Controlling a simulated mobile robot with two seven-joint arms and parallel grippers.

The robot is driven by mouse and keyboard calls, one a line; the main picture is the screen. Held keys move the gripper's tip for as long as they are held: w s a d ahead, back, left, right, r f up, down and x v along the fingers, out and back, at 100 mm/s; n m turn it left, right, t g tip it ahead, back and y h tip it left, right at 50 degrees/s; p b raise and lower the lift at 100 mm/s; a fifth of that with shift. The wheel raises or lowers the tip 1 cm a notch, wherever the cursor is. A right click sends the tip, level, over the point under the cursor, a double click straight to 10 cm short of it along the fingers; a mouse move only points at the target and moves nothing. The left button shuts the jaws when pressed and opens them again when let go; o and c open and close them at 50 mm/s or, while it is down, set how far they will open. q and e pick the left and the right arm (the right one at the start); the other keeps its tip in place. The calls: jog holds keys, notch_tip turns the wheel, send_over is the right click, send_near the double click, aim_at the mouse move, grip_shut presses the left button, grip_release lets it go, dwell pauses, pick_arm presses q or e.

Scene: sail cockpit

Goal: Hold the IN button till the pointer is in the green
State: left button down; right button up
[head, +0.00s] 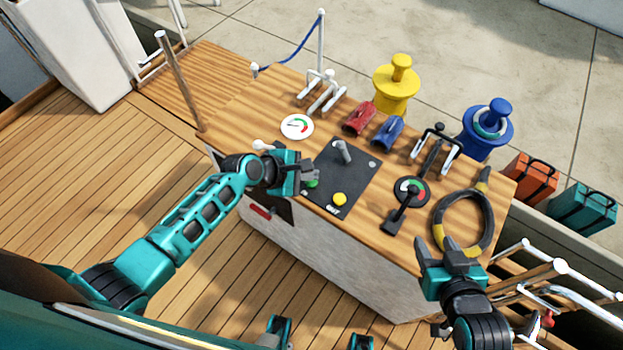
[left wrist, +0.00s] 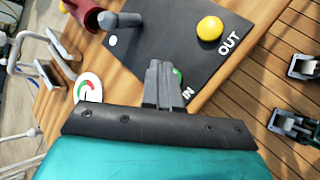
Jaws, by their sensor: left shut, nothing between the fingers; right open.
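The black panel (head: 352,167) on the wooden console carries a yellow button (head: 339,199), marked OUT in the left wrist view (left wrist: 209,28), and a green IN button (head: 312,183). My left gripper (head: 306,178) is shut and empty, its fingertips over the green button. In the left wrist view the fingers (left wrist: 163,85) partly hide that button (left wrist: 178,77); I cannot tell whether they touch or press it. The white round gauge (head: 297,127) has a green and red arc; its thin pointer seems to lie left, off the green. My right gripper (head: 450,252) is open and empty.
A grey lever (head: 342,152) rises from the panel. Red (head: 359,118) and blue (head: 388,132) clutches, a second gauge (head: 420,184), a black lever (head: 402,210) and a coiled hose (head: 440,214) crowd the right side. Yellow (head: 396,92) and blue (head: 478,146) winches stand behind.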

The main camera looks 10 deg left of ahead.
pick_arm(q)
jog(key=shift+f, duration=0.4)
jog(key=shift+f+b, duration=0.4)
jog(key=shift+f, duration=0.15)
dwell(7.0)
